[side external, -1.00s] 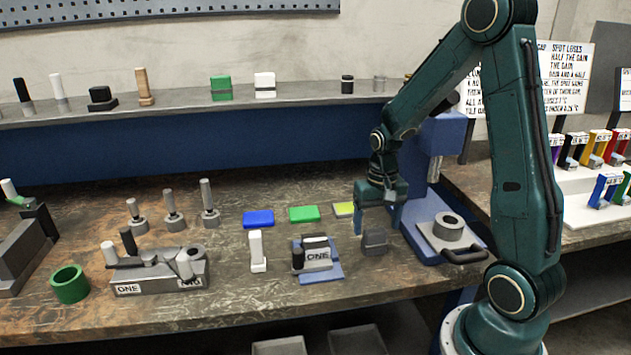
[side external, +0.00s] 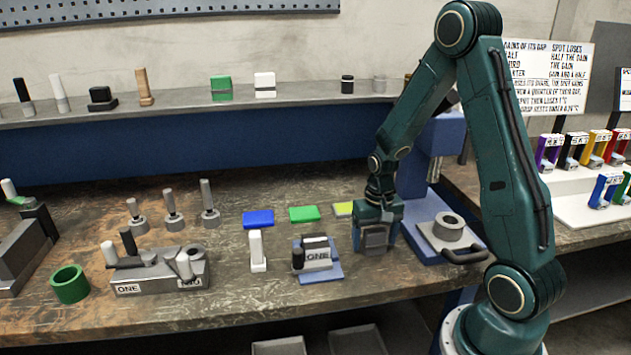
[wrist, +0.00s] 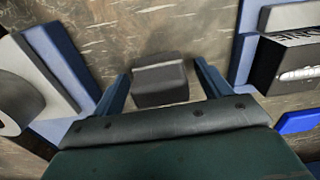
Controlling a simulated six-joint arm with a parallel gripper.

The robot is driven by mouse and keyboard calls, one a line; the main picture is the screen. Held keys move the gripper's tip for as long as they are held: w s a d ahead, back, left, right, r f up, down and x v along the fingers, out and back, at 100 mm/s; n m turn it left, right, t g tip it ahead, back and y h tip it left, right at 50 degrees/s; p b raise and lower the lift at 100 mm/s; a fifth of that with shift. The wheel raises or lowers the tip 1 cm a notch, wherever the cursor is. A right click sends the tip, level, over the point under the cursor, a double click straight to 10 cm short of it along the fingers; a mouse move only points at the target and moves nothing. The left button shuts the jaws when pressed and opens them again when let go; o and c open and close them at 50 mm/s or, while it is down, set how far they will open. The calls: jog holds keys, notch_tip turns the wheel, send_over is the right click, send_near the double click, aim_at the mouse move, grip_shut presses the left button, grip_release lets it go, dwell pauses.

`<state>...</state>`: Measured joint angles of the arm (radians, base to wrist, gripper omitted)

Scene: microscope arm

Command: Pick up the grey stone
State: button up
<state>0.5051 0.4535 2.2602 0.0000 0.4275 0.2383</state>
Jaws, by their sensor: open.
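The grey stone (side external: 375,238) is a dark grey block standing on the worn bench top. In the side view my gripper (side external: 376,245) is over it, with one finger at its left side and one at its right. In the wrist view the stone (wrist: 160,80) sits between the two blue fingers of my gripper (wrist: 164,85). A gap shows on each side of the stone, so the gripper is open around it and not closed on it. The stone's lower part is partly hidden in the wrist view by the gripper body.
A blue stand marked ONE (side external: 318,262) is close on the left. The blue press with its grey base plate (side external: 430,240) is close on the right. A white block (side external: 257,252) and blue (side external: 258,219) and green (side external: 304,213) slabs lie farther left.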

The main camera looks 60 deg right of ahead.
aim_at(376, 230)
dwell(0.3)
jog(key=c, duration=1.2)
jog(key=shift+r, duration=0.1)
notch_tip(376, 230, up, 20)
dwell(0.5)
